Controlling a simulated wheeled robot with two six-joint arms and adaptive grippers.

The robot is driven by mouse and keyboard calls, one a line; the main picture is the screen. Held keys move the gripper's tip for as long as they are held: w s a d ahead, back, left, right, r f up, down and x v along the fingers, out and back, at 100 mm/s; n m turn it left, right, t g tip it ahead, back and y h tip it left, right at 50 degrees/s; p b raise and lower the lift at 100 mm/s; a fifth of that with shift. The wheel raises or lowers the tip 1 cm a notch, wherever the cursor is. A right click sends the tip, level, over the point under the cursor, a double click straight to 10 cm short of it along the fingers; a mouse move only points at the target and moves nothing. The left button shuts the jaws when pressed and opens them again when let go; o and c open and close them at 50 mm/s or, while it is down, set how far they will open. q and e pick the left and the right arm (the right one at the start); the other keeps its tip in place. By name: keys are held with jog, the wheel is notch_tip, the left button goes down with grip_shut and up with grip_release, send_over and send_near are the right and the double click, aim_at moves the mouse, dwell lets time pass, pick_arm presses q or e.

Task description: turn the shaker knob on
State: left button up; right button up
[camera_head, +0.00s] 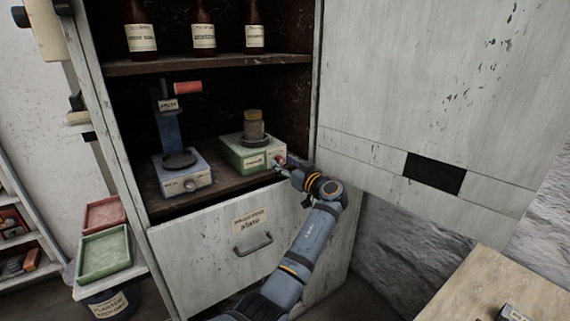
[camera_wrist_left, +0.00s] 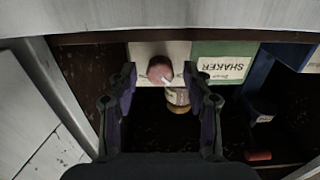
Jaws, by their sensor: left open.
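The shaker (camera_head: 238,153) is a green and cream box on the cabinet shelf, with a corked jar (camera_head: 254,128) on top. Its reddish knob (camera_head: 280,159) is at the right of its front face. My left gripper (camera_head: 284,167) is right at this knob. In the left wrist view, which is upside down, the open fingers of my left gripper (camera_wrist_left: 160,82) stand on either side of the round knob (camera_wrist_left: 160,68), with gaps visible. The SHAKER label (camera_wrist_left: 224,68) is beside it. I cannot tell how the knob is turned. My right gripper is not in view.
A blue-grey device (camera_head: 184,181) with a post and red handle stands left of the shaker. Brown bottles (camera_head: 204,38) stand on the shelf above. The open cabinet door (camera_head: 400,130) is on the right, a drawer (camera_head: 225,245) below. Red and green trays (camera_head: 104,253) lie at left.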

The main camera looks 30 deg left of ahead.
pick_arm(q)
grip_shut()
